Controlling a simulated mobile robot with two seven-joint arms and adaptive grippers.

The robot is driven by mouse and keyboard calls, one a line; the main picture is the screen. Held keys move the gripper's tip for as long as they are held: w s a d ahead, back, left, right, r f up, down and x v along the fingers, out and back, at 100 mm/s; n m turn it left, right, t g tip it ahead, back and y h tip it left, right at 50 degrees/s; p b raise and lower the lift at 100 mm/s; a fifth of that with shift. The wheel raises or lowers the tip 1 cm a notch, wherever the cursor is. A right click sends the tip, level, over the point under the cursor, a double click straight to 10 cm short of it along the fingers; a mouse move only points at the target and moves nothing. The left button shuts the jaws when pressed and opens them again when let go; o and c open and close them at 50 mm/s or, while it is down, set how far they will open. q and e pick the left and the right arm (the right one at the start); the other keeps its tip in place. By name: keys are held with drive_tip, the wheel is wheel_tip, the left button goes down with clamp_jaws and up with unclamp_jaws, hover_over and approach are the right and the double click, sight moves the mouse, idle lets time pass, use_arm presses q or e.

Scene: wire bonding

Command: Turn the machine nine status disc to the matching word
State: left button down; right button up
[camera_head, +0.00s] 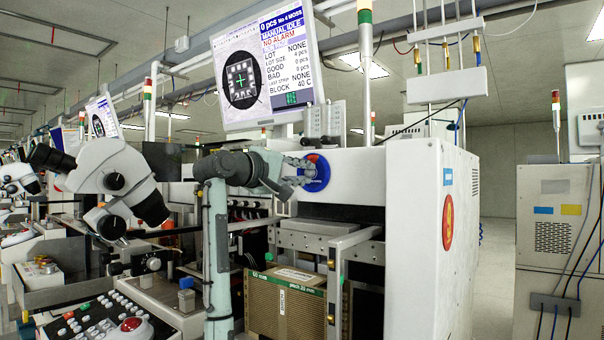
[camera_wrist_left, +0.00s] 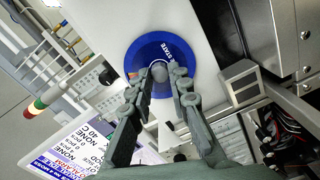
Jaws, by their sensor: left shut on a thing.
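The blue status disc (camera_head: 319,184) is on the white front panel of the machine, below the monitor. It also shows in the left wrist view (camera_wrist_left: 143,52), where part of the lettering reads "STATE". A small orange patch shows at the disc's left edge there. A grey round knob (camera_wrist_left: 158,70) is at its middle. My left gripper (camera_head: 303,173) is at the disc, and its fingers (camera_wrist_left: 168,76) are closed around the knob. The fingers hide the disc's lower part. The monitor (camera_head: 265,65) reads "MANUAL IDLE" and "NO ALARM". My right gripper is not in view.
A microscope head (camera_head: 115,175) stands at the left. A control panel with a red button (camera_head: 131,325) is at the lower left. The white cabinet side (camera_head: 425,250) bounds the right.

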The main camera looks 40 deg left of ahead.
use_arm(q)
drive_tip(key=n, duration=0.6)
drive_tip(key=shift+d+f, duration=0.1)
drive_tip(key=n, duration=0.6)
drive_tip(key=shift+n, duration=0.4)
drive_tip(key=c, duration=1.4)
unclamp_jaws()
drive_tip(key=shift+s+d, duration=0.15)
drive_tip(key=shift+s, duration=1.85)
drive_tip(key=shift+s+d, duration=0.15)
drive_tip(key=shift+s, duration=1.8)
drive_tip(key=shift+s+d, duration=0.15)
drive_tip(key=shift+s, duration=1.85)
